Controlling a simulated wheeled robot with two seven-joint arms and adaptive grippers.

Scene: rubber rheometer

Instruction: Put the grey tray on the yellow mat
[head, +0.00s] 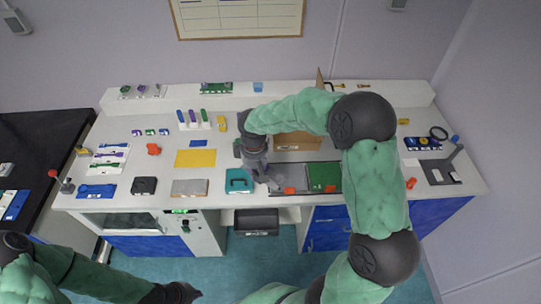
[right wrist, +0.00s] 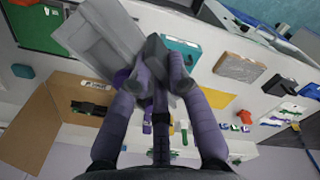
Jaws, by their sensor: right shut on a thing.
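The yellow mat (head: 195,157) lies flat and bare on the white bench, left of my right gripper (head: 256,174); part of it also shows in the right wrist view (right wrist: 220,101). In the right wrist view my right gripper (right wrist: 155,82) is shut on the light grey tray (right wrist: 98,42), which is tilted between its fingers. In the head view the tray (head: 271,183) is small and partly hidden by the gripper, near the teal case (head: 239,181). My left gripper (head: 180,293) is low at the bottom edge, away from the bench; its fingers are unclear.
A grey slab (head: 189,188) and a black box (head: 144,186) lie in front of the mat. A rack of coloured tubes (head: 194,120) stands behind it. A green board (head: 324,177) and an open cardboard box (head: 297,141) are to the right.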

